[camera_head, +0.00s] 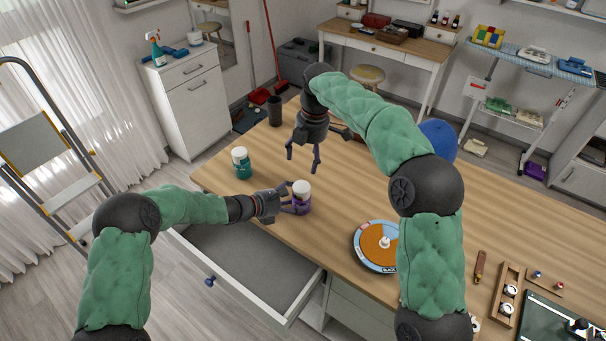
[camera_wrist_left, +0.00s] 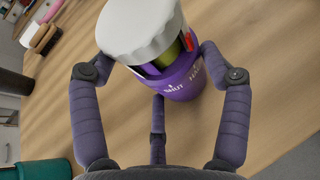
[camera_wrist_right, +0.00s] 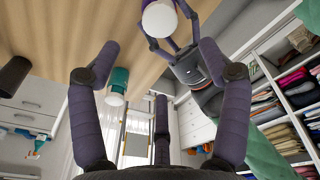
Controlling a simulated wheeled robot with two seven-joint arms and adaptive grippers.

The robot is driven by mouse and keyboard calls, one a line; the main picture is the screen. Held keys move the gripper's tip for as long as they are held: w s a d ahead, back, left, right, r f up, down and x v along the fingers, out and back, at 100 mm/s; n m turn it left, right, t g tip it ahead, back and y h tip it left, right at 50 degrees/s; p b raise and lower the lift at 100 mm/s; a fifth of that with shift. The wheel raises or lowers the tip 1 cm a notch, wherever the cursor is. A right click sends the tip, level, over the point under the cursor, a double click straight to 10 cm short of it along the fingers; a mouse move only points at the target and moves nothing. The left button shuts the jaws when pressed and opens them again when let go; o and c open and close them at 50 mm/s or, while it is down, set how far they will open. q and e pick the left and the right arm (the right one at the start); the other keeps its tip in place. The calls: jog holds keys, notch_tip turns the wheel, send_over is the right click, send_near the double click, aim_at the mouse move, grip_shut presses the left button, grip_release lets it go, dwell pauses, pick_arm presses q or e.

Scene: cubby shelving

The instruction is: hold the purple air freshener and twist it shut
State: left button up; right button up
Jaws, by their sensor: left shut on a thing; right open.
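The purple air freshener (camera_head: 302,207) stands on the wooden table near its front edge, above the open drawer. It has a purple body and a white cap (camera_head: 301,187). In the left wrist view, its body (camera_wrist_left: 180,88) bears lettering that includes "SHUT". A gap under the cap (camera_wrist_left: 140,30) shows a green inside and a red mark. My left gripper (camera_head: 293,197) is shut around the body from the left, with fingers on both sides. My right gripper (camera_head: 303,163) is open and empty, pointing down above the table behind the freshener. The cap also shows in the right wrist view (camera_wrist_right: 159,20).
A teal container with a white cap (camera_head: 241,167) stands to the left. A dark cup (camera_head: 274,112) is farther back. A round orange-and-blue board (camera_head: 375,246) lies to the right. The grey drawer (camera_head: 250,262) is open below the table's front edge.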

aim_at(302, 186)
jog(key=f+m+y, duration=0.1)
jog(key=f+m, duration=0.1)
jog(key=f, duration=0.1)
jog(key=f+m+y, duration=0.1)
jog(key=f+m, duration=0.2)
jog(key=f, duration=0.1)
jog(key=f+m+t+y, duration=0.1)
jog(key=f+m, duration=0.1)
jog(key=f, duration=0.2)
jog(key=shift+a+f+m, duration=0.25)
jog(key=shift+a+m, duration=0.15)
jog(key=c, duration=1.2)
